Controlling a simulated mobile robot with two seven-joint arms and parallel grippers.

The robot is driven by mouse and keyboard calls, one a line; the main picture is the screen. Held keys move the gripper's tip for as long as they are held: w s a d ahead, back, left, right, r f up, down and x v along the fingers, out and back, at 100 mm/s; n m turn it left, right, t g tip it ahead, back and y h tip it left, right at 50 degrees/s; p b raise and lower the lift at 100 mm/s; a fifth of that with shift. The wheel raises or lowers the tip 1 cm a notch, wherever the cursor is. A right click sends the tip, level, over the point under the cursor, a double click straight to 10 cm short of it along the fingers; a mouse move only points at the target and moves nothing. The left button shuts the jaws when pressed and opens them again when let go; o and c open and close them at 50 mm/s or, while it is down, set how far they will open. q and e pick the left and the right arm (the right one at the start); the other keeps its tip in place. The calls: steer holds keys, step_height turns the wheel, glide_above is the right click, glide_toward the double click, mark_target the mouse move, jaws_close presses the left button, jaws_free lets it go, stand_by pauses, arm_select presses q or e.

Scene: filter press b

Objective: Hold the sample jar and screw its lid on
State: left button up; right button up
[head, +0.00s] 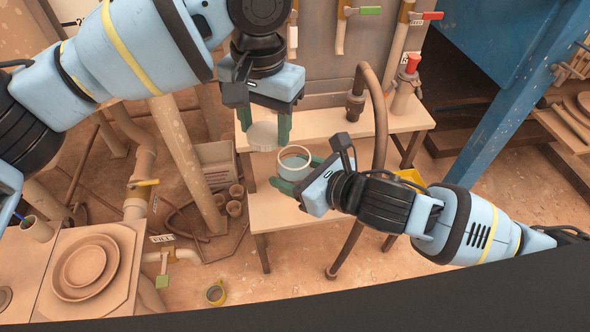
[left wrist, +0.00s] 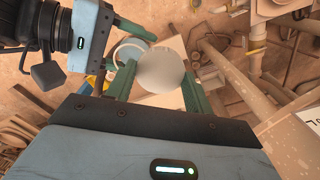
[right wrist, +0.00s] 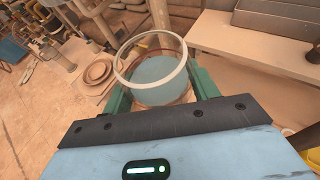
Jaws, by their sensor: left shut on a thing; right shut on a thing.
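The sample jar (head: 293,163) is a clear open-topped jar with a pale rim and bluish contents. My right gripper (head: 292,178) is shut on it; the jar (right wrist: 158,72) shows upright between the green fingers in the right wrist view. The lid (head: 262,136) is a round grey disc. My left gripper (head: 264,128) is shut on it, with a finger on each side, pointing down. In the left wrist view the lid (left wrist: 161,70) hides part of the jar's rim (left wrist: 128,50). The lid is above and left of the jar in the head view, apart from it.
A pale low bench (head: 300,209) lies below the jar. Behind is a shelf (head: 338,124) with a curved brown pipe (head: 372,80) and a red-topped valve (head: 411,68). Round plates (head: 86,267) lie at lower left; a blue beam (head: 515,85) stands at right.

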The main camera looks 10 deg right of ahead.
arm_select(q)
steer(key=shift+m, duration=0.7)
steer(key=d+r, duration=0.2)
steer(key=d, duration=0.1)
steer(key=d+r, duration=0.1)
steer(key=shift+s+d+r, duration=0.1)
steer(key=shift+s+d, duration=0.2)
steer(key=shift+d, duration=0.05)
steer(key=shift+f, duration=2.05)
steer(key=shift+f, duration=0.9)
steer(key=shift+f, duration=0.55)
